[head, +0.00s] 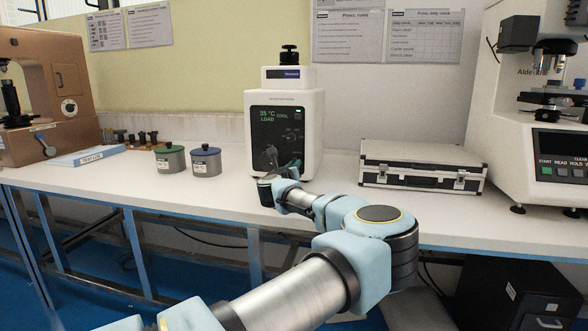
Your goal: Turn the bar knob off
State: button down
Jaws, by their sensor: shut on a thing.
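The white mounting press (308,104) stands on the bench in the middle of the head view. Its black front panel (275,122) is lit and reads "35 °C COOL" and "LOAD". My gripper (273,157) is at the lower part of this panel, with my arm reaching in from the front right. Its jaws are shut on the bar knob at the panel. The fingers and wrist hide most or all of the knob, so I cannot tell its angle.
Two lidded grey pots, green-topped (170,160) and blue-topped (206,161), stand left of the press. A silver case (420,168) lies to its right. A brown tester (45,95) and a white tester (530,120) stand at the ends. Bare bench lies in front of the pots.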

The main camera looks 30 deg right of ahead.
jog(key=n+b, duration=0.1)
jog(key=n, duration=0.2)
jog(key=shift+n, duration=0.4)
jog(key=n+b, duration=0.1)
jog(key=n, duration=0.2)
jog(key=shift+w+a+f+n, duration=0.1)
jog(key=shift+n, duration=0.2)
jog(key=n+b, duration=0.2)
jog(key=n, duration=0.2)
jog(key=shift+f+n+b, duration=0.1)
jog(key=shift+n+b, duration=0.3)
jog(key=shift+n, duration=1.2)
jog(key=c, duration=0.8)
grip_release()
jog(key=shift+c, duration=0.2)
